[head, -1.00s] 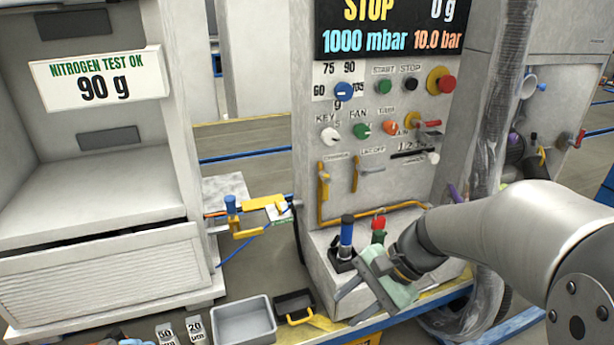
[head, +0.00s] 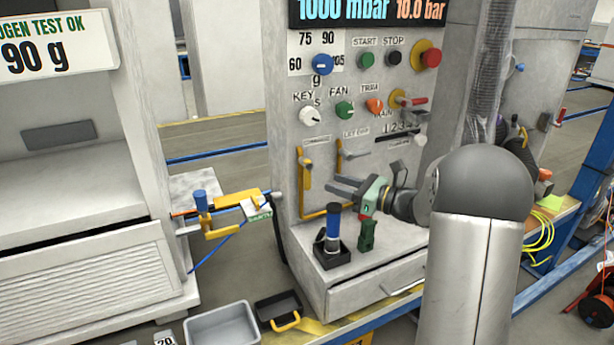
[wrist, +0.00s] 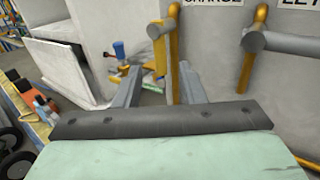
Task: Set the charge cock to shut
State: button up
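The charge cock (head: 305,172) is a yellow lever at the left of the grey panel, hanging straight down from its pivot. It shows in the wrist view (wrist: 174,62) below the "CHARGE" label, with a grey round pivot end. My gripper (head: 335,186) is to the right of this lever in the head view, its fingers pointing left towards it. In the wrist view my gripper (wrist: 160,85) is open, with nothing between its finger pads that I can see held. The lever appears between the two fingers in the picture; its depth relative to the fingertips is unclear.
A second yellow cock (head: 340,158), labelled let off, is right of the charge cock. A yellow pipe runs below both. A grey tray (head: 222,325) is lower left.

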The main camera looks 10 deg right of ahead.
aim_at(307, 188)
jog(key=x, duration=0.9)
jog(key=shift+w+a, duration=0.2)
grip_shut()
